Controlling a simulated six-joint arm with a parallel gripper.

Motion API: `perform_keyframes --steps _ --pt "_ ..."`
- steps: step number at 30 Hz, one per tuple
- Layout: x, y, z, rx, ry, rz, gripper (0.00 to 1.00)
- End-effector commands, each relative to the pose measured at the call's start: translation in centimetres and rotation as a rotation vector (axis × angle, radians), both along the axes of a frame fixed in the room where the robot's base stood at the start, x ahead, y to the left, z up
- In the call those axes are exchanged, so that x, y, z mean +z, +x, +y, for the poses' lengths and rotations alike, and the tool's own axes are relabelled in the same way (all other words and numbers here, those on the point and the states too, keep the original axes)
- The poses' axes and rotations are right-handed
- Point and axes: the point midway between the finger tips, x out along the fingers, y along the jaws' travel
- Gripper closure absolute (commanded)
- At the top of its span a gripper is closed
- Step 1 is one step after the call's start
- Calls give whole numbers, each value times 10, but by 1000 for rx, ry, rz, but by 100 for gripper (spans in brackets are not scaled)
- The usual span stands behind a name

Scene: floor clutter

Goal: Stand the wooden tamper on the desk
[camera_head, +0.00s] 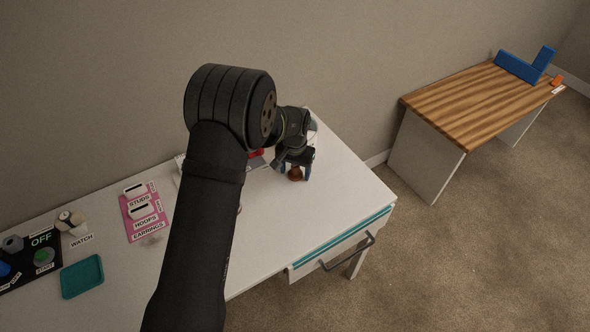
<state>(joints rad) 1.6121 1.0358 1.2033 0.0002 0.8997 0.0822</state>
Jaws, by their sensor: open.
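A round, reddish-brown wooden piece (295,174), apparently the tamper, shows on the white desk (340,190) towards its right part. Only its rounded end is visible, so I cannot tell whether it is upright or lying. My gripper (295,170) points down with its dark fingers open, one on each side of the brown piece. I cannot tell whether either finger touches it. My arm and gripper hide the rest of it and much of the desk's middle.
Behind my gripper are a red item (256,153) and a pale round item (313,127), both partly hidden. A pink earrings board (150,228) and teal tray (82,277) are left. The desk drawer (340,246) sticks out slightly. The desk's right end is clear.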

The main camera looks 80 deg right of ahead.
Motion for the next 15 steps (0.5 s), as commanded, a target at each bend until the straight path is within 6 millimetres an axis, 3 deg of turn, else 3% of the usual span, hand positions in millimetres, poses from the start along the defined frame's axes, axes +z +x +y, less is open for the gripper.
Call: perform_keyframes --steps 7,15 --pt "21 0 -1 0 -3 0 36" --pt "79 0 -1 0 -4 0 36"
